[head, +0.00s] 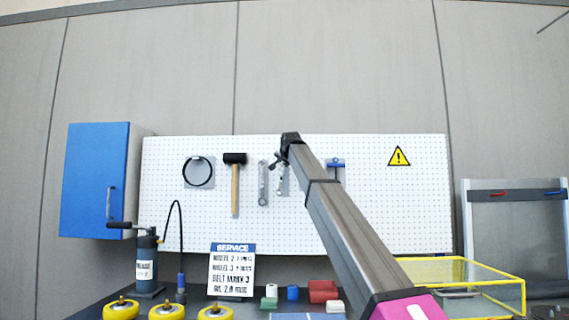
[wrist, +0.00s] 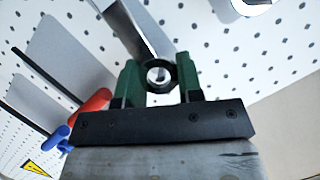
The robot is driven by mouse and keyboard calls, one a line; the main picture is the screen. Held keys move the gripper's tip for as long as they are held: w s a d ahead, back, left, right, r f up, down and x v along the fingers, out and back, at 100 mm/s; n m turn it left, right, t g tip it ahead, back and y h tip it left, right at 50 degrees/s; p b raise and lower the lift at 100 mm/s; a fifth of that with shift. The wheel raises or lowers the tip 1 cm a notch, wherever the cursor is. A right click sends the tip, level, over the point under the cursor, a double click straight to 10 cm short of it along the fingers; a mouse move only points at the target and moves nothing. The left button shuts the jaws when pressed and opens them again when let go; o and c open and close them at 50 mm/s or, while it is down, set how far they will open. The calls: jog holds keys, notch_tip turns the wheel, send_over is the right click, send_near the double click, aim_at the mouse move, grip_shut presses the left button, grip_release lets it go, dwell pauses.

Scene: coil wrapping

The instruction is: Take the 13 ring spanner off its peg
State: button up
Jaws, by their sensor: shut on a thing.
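My gripper (wrist: 158,78) has its green fingers closed on either side of a dark ring end of a ring spanner (wrist: 138,28). The spanner's flat grey shank runs up and left from the ring in the wrist view. A small pale round shape shows inside the ring; I cannot tell whether it is the peg. No size mark is readable. In the head view my gripper (head: 281,158) is at the pegboard (head: 385,210), over the top of the held spanner, whose shank (head: 284,187) hangs below it.
Another spanner (head: 263,185) hangs close to the left, with a mallet (head: 235,185) beyond it. A blue-handled tool (head: 335,163) hangs to the right; red (wrist: 92,105) and blue (wrist: 58,138) handles show in the wrist view. The bench below holds a service sign (head: 232,270) and small blocks.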

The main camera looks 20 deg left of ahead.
jog(key=s, duration=0.2)
jog(key=s+d, duration=0.1)
jog(key=s, duration=0.2)
jog(key=shift+s+d, duration=0.2)
jog(key=shift+s, duration=0.1)
dwell(0.5)
